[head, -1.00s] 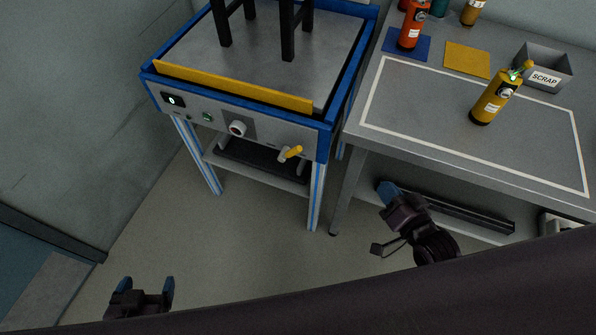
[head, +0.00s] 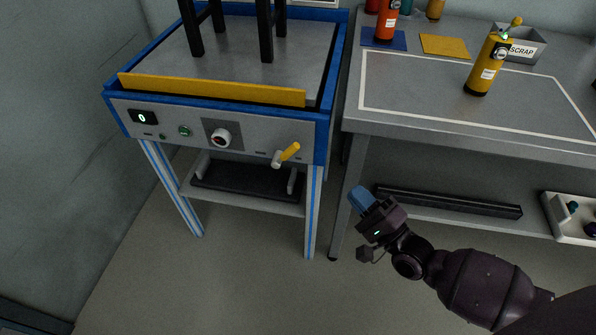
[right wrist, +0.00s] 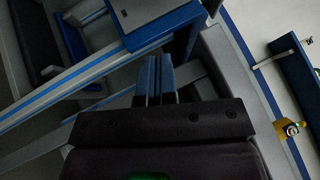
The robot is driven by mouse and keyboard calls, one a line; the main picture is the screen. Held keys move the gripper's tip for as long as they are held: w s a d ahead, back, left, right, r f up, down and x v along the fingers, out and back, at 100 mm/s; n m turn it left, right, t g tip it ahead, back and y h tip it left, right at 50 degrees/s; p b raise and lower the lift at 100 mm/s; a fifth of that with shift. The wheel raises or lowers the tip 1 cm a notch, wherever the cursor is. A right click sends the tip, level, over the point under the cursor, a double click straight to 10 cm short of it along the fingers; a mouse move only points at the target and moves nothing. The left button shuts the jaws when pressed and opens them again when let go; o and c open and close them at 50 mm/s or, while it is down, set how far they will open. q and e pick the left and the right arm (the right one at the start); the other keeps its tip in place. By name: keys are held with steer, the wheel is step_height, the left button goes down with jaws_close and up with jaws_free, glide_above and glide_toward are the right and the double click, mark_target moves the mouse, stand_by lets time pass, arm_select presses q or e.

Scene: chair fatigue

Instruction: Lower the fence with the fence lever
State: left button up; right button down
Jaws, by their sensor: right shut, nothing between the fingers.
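The fence (head: 210,89) is a yellow bar standing along the front edge of the blue-framed test stand. The fence lever (head: 286,154) has a yellow handle on a grey pivot at the right of the front panel, its handle tilted up to the right. My right gripper (head: 358,197) is below and to the right of the lever, apart from it, with its blue fingers together and empty. In the right wrist view its fingers (right wrist: 154,78) point at the stand's blue corner (right wrist: 165,25); the lever is not clearly seen there. My left gripper is out of the head view.
Black chair legs (head: 265,30) stand on the stand's plate. A workbench (head: 440,133) at the right holds a yellow bottle (head: 487,70), a scrap bin (head: 540,50) and coloured mats. The floor before the stand is clear.

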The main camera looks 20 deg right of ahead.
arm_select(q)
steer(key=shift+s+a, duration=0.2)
arm_select(e)
steer(key=shift+w+a+f+m, duration=0.1)
steer(key=shift+f+m, duration=0.1)
steer(key=shift+m, duration=0.2)
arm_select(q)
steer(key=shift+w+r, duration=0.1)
arm_select(e)
steer(key=shift+w+r, duration=0.1)
steer(key=b, duration=0.1)
glide_toward(287, 154)
steer(key=w+d, duration=0.4)
steer(key=w, duration=0.1)
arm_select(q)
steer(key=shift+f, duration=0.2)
arm_select(e)
steer(key=shift+w+a+r, duration=0.35)
steer(key=shift+a+r, duration=0.3)
steer(key=shift+a, duration=0.15)
steer(key=shift+w+a+r, duration=0.4)
steer(key=shift+a+r, duration=0.2)
steer(key=shift+a, duration=0.2)
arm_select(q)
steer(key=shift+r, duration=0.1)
arm_select(e)
steer(key=shift+r, duration=0.15)
